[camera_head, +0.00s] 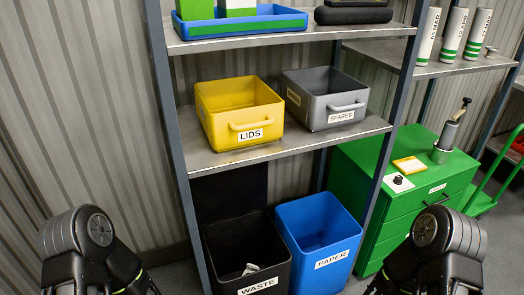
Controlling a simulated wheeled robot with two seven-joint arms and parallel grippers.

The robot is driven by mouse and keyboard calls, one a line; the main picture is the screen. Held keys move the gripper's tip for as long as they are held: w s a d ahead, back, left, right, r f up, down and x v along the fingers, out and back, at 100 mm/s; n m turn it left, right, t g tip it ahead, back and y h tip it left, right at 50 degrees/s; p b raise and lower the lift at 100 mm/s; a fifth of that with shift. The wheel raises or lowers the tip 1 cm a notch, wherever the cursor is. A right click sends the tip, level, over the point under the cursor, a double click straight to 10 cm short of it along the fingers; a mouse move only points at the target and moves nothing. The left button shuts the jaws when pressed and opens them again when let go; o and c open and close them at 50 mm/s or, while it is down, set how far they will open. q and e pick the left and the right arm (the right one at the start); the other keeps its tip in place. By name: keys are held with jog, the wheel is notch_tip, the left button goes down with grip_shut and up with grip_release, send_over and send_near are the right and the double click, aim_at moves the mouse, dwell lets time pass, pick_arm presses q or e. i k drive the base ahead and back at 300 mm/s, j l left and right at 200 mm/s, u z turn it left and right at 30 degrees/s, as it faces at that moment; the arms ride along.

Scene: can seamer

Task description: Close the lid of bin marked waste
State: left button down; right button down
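The black bin marked WASTE (264,284) stands on the floor under the shelf, at the bottom centre. Its top is open and some pale, crumpled scraps show inside. A flat black panel (229,190) stands upright behind and above the bin's back edge; it looks like its raised lid. My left arm shows at the lower left and my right arm at the lower right, both apart from the bin. The fingertips of both grippers are outside the picture.
A blue bin marked PAPER (327,262) stands close to the right of the waste bin. The metal shelf (290,143) above carries a yellow LIDS bin (225,122) and a grey SPARES bin (311,112). Shelf posts flank the bins. A green cabinet (420,205) stands right.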

aim_at(217, 195)
jog(key=i+l, duration=0.25)
jog(key=l, duration=0.15)
jog(key=i+l, duration=0.2)
jog(key=l, duration=0.25)
jog(key=i+l, duration=0.25)
jog(key=l, duration=0.15)
jog(key=i+l, duration=0.25)
jog(key=l, duration=0.2)
jog(key=i+l, duration=0.25)
jog(key=l, duration=0.15)
jog(key=u, duration=1.85)
